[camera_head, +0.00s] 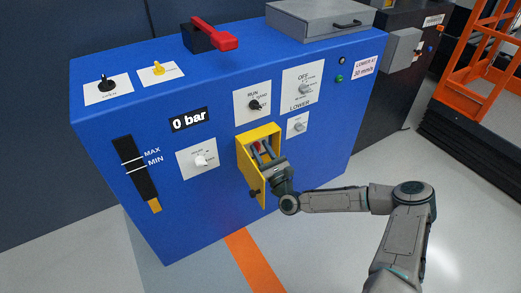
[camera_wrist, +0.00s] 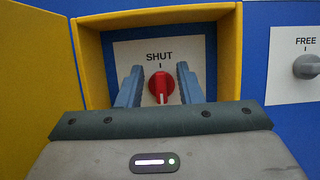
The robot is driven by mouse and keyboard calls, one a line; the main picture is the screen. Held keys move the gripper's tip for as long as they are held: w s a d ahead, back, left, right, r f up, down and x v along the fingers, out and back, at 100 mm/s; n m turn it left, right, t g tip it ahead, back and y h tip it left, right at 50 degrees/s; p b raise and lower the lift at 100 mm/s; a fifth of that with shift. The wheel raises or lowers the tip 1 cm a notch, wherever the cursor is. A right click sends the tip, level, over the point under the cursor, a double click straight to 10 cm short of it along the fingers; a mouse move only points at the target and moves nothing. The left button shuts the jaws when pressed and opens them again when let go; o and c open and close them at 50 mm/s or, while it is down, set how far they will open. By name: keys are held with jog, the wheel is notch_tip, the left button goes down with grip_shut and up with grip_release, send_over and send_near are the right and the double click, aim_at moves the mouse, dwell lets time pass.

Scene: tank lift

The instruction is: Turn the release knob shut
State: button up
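The red release knob (camera_wrist: 161,84) sits on a white plate inside a yellow box, under the word SHUT and a short tick mark. A white line on the knob shows at its lower part, pointing down, away from the tick. In the head view the knob is mostly hidden by my gripper, with only a bit of red showing. My gripper (camera_wrist: 160,85) reaches into the box with its two blue-grey fingers apart, one left and one right of the knob. A small gap shows on each side; contact is not visible.
The yellow box (camera_head: 259,132) has its door (camera_head: 250,177) swung open on the left. Its walls stand close around my fingers. A grey knob (camera_wrist: 306,66) marked FREE is on a plate to the right. The blue cabinet (camera_head: 220,208) carries other knobs and a 0 bar display (camera_head: 188,119).

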jog(key=shift+w+a+r, duration=0.15)
jog(key=shift+w, duration=0.05)
grip_shut()
